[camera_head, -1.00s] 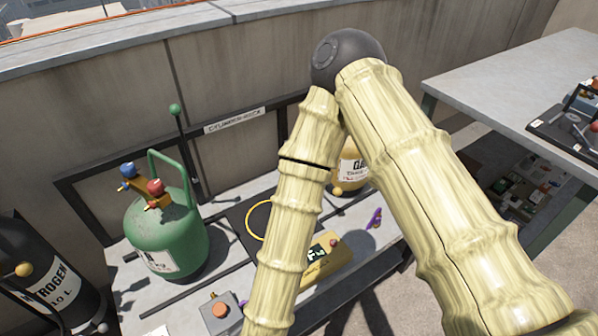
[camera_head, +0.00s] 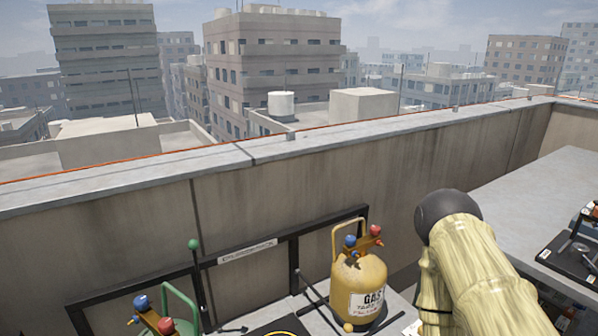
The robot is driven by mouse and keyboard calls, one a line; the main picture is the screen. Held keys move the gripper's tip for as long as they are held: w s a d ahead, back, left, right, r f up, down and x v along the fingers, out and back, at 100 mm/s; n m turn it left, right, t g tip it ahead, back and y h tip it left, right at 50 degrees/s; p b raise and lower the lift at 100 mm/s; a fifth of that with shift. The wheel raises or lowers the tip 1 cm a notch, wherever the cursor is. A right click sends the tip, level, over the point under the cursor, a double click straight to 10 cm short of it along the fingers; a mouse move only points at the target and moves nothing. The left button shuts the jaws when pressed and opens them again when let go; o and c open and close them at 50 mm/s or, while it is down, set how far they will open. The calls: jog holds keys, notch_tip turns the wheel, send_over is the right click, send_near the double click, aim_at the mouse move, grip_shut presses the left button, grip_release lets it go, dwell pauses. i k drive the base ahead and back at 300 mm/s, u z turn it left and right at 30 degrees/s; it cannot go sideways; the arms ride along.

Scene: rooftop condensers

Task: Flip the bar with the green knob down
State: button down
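The green knob (camera_head: 193,244) tops a thin dark bar (camera_head: 199,280) that stands nearly upright at the cylinder rack (camera_head: 247,256), left of the rack's sign. The bar's lower end is close to the bottom of the picture. My bamboo-textured arm rises at the right, well apart from the bar. My gripper is out of view below the picture, so its state is hidden.
A yellow gas cylinder (camera_head: 358,283) stands right of the bar. A green cylinder (camera_head: 181,302) is partly in view at the lower left. A grey table (camera_head: 530,210) is at the right. The parapet wall (camera_head: 300,200) runs behind the rack.

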aim_at(192, 245)
jog(key=u, duration=0.05)
jog(key=k, duration=0.5)
jog(key=z, duration=1.05)
jog(key=i, duration=0.8)
jog(key=u, duration=1.75)
